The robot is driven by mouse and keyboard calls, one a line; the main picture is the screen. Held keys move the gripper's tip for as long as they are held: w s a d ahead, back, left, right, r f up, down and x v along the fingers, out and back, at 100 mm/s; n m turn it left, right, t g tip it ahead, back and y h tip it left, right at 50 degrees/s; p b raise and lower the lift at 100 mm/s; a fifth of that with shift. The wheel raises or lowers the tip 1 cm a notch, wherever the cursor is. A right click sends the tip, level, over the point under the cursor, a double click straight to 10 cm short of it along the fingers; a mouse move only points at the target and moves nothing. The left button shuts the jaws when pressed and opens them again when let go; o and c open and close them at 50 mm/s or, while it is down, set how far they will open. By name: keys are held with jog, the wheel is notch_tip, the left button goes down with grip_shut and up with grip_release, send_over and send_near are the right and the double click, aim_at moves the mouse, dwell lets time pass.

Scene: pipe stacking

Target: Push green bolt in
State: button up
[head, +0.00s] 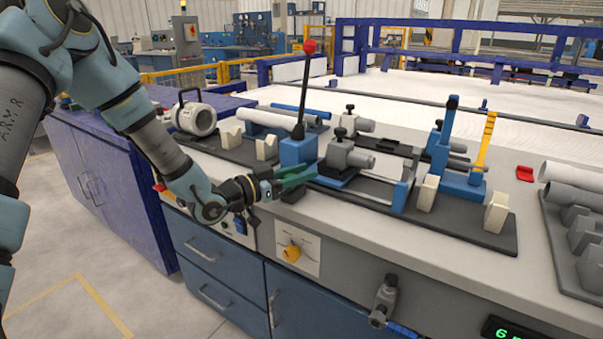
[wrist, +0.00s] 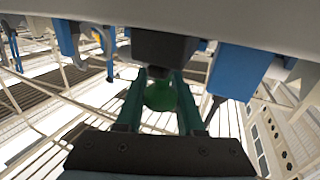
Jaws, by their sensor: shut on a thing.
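The green bolt (wrist: 160,97) shows in the wrist view as a round green end between the two teal fingers of my gripper (wrist: 161,88). My gripper is shut on it. A dark block (wrist: 165,50) stands right in front of the bolt and hides its far end, so I cannot tell how deep the bolt sits. In the head view my gripper (head: 292,179) is at the front left of the blue clamp fixture (head: 297,153), close to its base. The bolt is not clearly seen there.
A tall lever with a red knob (head: 309,47) rises from the fixture. A grey clamp block (head: 349,157) stands to its right. Cream V-supports (head: 428,193) and a yellow lever (head: 485,138) stand further right. A yellow knob (head: 291,253) is on the bench front below.

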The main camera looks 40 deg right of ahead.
grip_shut()
dwell(0.7)
jog(key=d, duration=0.1)
jog(key=d+b, duration=0.1)
jog(key=shift+w+d, duration=0.35)
jog(key=o, duration=0.9)
grip_release()
jog(key=shift+o, duration=0.2)
